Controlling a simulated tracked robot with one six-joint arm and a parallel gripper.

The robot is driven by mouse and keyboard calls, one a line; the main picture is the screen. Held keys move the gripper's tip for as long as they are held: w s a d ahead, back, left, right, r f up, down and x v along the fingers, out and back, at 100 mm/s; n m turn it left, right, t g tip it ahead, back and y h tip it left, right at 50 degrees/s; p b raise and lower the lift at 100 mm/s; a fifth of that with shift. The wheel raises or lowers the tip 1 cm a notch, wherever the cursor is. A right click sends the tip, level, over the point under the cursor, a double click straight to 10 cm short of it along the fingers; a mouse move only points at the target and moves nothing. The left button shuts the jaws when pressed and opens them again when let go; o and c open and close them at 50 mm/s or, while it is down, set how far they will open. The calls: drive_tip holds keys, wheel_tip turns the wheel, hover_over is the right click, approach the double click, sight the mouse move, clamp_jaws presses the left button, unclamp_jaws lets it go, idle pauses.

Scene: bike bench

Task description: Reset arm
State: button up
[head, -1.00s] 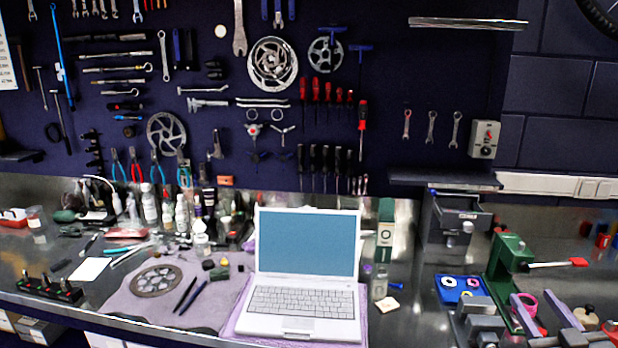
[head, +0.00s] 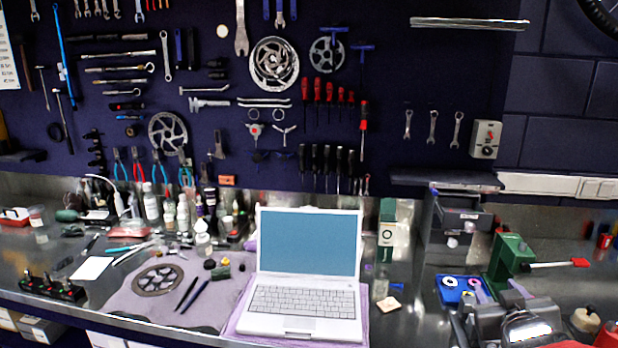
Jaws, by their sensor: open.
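My gripper (head: 493,285) is at the bottom right of the head view, above the bench. Its two lavender fingers stand apart, pointing away toward the back of the bench, and I see nothing held between them. My grey and silver wrist is below them at the frame's lower edge. The fingers are beside the blue tray (head: 449,297) and in front of the green bench tool (head: 510,254) with a red-tipped handle.
A white laptop (head: 308,270) stands open mid-bench, with a grey mat (head: 125,300) holding a chainring to its left. A grey drawer box (head: 455,220) stands behind my gripper. Bottles and small tools crowd the back left. Tools hang on the dark wall board (head: 330,195).

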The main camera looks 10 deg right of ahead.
drive_tip(key=s+a+f+g+y, duration=0.1)
drive_tip(key=s+a, duration=0.4)
drive_tip(key=a, duration=0.5)
drive_tip(key=s+a+f+n+g+y, duration=0.1)
drive_tip(key=s+a+g+y, duration=0.2)
drive_tip(key=a, duration=0.7)
drive_tip(key=s+a+f+g+y, duration=0.1)
drive_tip(key=s+a+g+y, duration=0.1)
drive_tip(key=s+a, duration=0.5)
drive_tip(key=a+g, duration=0.1)
drive_tip(key=a, duration=0.2)
drive_tip(key=shift+f+n+y, duration=0.2)
drive_tip(key=shift+n+y, duration=0.1)
drive_tip(key=shift+n, duration=0.1)
drive_tip(key=shift+w, duration=0.1)
drive_tip(key=shift+d, duration=0.1)
drive_tip(key=shift+c, duration=1.4)
drive_tip(key=shift+d, duration=0.1)
drive_tip(key=shift+c, duration=0.4)
